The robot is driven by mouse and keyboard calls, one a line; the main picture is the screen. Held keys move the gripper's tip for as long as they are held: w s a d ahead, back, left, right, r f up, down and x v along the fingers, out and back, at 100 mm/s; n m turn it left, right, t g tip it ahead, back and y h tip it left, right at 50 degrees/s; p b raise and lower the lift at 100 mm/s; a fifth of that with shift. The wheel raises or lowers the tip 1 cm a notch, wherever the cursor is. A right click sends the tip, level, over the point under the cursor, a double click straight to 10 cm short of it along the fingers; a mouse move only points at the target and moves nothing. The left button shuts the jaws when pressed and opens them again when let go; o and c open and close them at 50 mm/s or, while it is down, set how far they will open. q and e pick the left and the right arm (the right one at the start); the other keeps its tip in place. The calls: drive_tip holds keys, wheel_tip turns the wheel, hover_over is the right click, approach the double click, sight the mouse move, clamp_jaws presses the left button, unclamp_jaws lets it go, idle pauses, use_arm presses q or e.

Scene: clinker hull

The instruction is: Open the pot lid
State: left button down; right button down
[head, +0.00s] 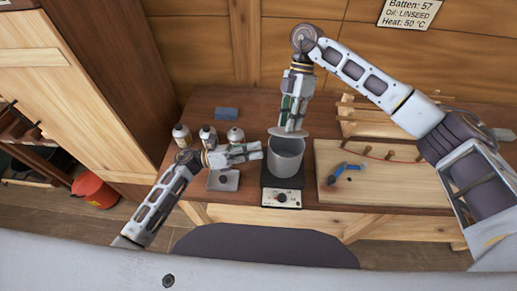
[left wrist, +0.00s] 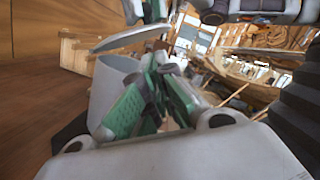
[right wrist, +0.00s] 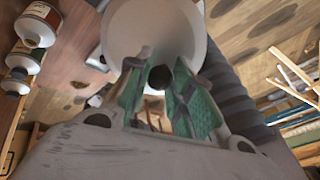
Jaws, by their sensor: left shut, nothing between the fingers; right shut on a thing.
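The grey pot (head: 285,160) stands on a hot plate (head: 281,197) near the front of the bench. Its round grey lid (head: 289,133) is raised and tilted above the rim, with a gap between them in the left wrist view (left wrist: 130,38). My right gripper (head: 292,124) comes from above and is shut on the lid's dark knob (right wrist: 160,77). The lid's disc fills the top of the right wrist view (right wrist: 150,30). My left gripper (head: 258,151) is shut and empty beside the pot's left side; I cannot tell whether it touches the pot (left wrist: 108,88).
Three bottles (head: 208,136) and a small grey tray (head: 224,180) are left of the pot, close to my left arm. A blue block (head: 227,113) lies behind. A wooden board (head: 400,188) with a blue tool (head: 345,170) is to the right.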

use_arm(q)
drive_tip(key=x, duration=0.9)
drive_tip(key=shift+a, duration=0.1)
drive_tip(key=shift+w+r, duration=0.55)
drive_tip(key=shift+r, duration=0.3)
use_arm(e)
drive_tip(key=shift+a, duration=0.1)
drive_tip(key=c, duration=1.2)
unclamp_jaws()
drive_tip(key=shift+f, duration=0.15)
use_arm(q)
drive_tip(key=shift+r, duration=0.1)
use_arm(e)
drive_tip(key=shift+w+r, duration=0.25)
drive_tip(key=shift+r, duration=0.35)
use_arm(q)
drive_tip(key=shift+s+f, duration=0.15)
drive_tip(key=shift+f, duration=0.15)
use_arm(e)
drive_tip(key=v, duration=1.1)
